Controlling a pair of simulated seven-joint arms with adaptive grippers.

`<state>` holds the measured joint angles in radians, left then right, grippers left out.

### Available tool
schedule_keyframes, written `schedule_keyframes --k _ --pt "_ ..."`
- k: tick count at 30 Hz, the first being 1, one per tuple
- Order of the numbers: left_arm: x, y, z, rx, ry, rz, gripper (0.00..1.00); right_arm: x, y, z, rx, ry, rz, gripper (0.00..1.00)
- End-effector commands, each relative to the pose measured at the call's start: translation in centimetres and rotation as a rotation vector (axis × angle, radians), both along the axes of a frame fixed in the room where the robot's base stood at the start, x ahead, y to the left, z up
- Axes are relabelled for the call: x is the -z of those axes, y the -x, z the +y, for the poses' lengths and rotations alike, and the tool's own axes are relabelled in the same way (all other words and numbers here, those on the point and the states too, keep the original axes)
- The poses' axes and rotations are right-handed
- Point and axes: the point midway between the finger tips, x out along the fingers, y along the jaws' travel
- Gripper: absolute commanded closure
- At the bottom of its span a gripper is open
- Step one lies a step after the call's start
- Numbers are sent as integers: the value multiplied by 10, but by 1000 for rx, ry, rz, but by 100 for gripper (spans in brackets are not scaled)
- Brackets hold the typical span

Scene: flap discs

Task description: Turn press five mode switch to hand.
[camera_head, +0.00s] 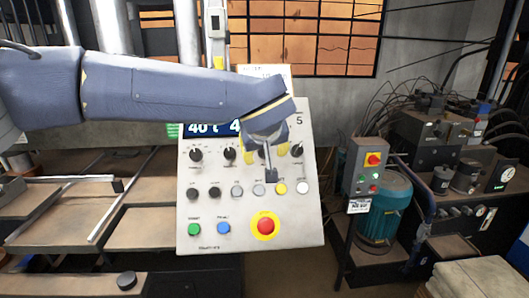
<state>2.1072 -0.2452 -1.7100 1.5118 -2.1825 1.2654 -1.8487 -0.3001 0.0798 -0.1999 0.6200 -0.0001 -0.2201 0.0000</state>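The press control panel (240,244) stands upright in the middle of the camera_head view, with a "5" near its upper right edge and a display partly covered by my arm. A row of black rotary knobs crosses it: a left knob (196,155), a second knob (229,153) and a right knob (297,150). Their labels are too small to read, so I cannot tell which is the mode switch or its setting. My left gripper (270,174) points down in front of the panel's right half, hiding part of this row. Its finger opening and any contact cannot be made out. My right gripper is out of view.
A grey switch box (362,160) and a teal motor (384,210) stand to the right.

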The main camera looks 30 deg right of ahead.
Motion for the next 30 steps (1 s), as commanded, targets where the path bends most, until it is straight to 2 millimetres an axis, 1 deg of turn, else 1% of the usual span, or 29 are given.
schedule_keyframes --k 5,15,27,29,30 --pt "6 -4 -3 1 -1 0 49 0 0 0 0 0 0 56" --pt "6 -5 -3 1 -1 0 48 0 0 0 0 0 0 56" --pt "6 -5 -3 1 -1 0 94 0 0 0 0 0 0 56" --pt "6 -5 -3 1 -1 0 100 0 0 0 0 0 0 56" --pt "6 -5 -3 1 -1 1 100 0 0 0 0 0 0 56"
